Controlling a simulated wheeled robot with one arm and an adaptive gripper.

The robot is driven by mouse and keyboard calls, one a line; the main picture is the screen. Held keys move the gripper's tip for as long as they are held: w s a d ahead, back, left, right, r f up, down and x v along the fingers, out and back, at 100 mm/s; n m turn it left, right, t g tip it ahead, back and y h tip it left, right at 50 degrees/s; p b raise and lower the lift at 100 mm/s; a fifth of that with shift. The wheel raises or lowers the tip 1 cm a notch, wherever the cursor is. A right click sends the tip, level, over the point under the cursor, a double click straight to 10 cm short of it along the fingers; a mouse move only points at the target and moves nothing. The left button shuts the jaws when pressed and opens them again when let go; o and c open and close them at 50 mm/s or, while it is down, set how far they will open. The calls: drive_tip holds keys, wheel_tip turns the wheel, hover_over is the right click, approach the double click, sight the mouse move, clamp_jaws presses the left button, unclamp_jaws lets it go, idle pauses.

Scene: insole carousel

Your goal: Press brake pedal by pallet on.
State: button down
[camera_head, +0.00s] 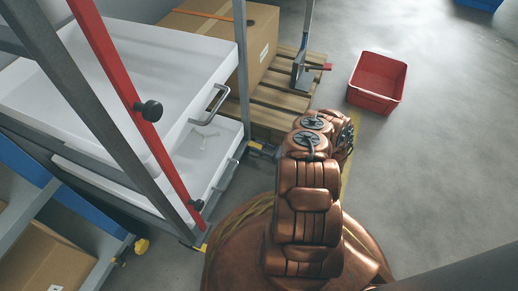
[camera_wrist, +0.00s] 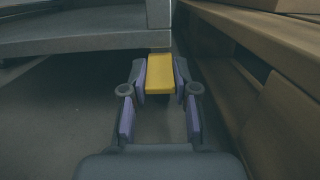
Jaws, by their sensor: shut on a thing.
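In the wrist view a yellow brake pedal (camera_wrist: 160,75) sits between the two fingertips of my gripper (camera_wrist: 160,86). The purple finger pads stand at its left and right sides, and the gripper is shut on it. The pedal is under the edge of a grey frame, beside the wooden pallet (camera_wrist: 262,110). Whether it is pressed down cannot be told. In the head view the pallet (camera_head: 285,92) lies beyond the cart (camera_head: 243,70), and my copper arm hides the gripper. A small yellow part (camera_head: 252,148) shows at the cart's corner near the pallet.
A cardboard box (camera_head: 215,35) stands on the pallet. A red crate (camera_head: 377,82) is on the floor to the right. White drawers (camera_head: 150,75) with handles fill the cart at left. Another yellow part (camera_head: 142,245) is at lower left. Open floor lies to the right.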

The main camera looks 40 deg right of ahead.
drive_tip(key=shift+a, duration=0.1)
idle(0.3)
drive_tip(key=c, duration=0.9)
unclamp_jaws()
drive_tip(key=shift+v, duration=5.95)
drive_tip(key=shift+f, duration=0.1)
